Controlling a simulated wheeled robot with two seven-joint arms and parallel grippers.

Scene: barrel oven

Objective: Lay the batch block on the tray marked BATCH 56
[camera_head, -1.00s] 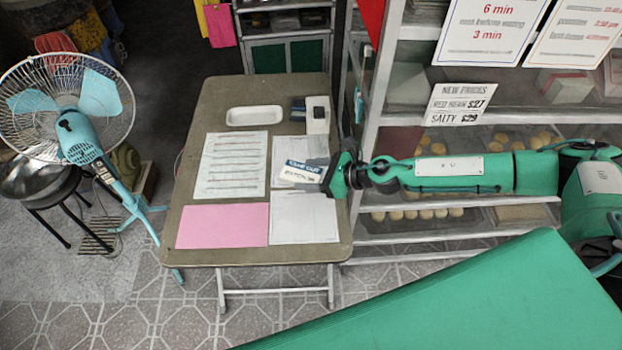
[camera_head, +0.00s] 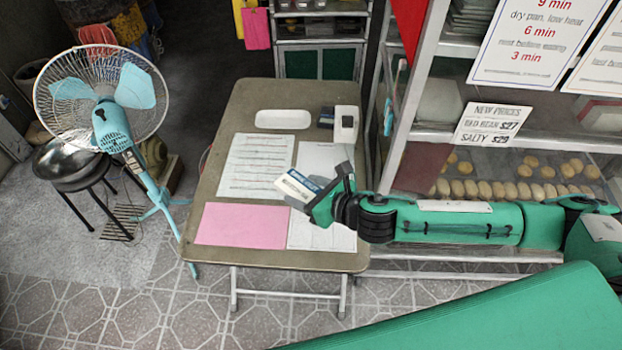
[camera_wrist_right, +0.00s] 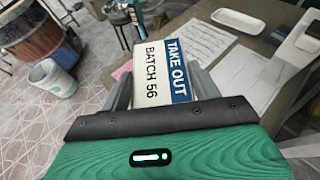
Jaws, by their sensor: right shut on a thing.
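The batch block (camera_head: 297,186) is a small white slab with a blue band. In the right wrist view the block (camera_wrist_right: 160,72) reads "TAKE OUT" and "BATCH 56". My right gripper (camera_head: 318,200) is shut on it and holds it over the table, tilted in the head view. The two fingers of the right gripper (camera_wrist_right: 163,92) sit on either side of the block. A white shallow tray (camera_head: 283,118) lies at the back of the table; I see no mark on it. I cannot make out any tray marked BATCH 56. My left gripper is not in view.
The table (camera_head: 205,190) holds printed sheets (camera_head: 256,165), a pink sheet (camera_head: 242,225) and a white device (camera_head: 346,124). A shelf rack (camera_head: 408,110) with trays of buns stands to the right. A fan (camera_head: 115,120) and a black stool (camera_head: 75,165) stand left.

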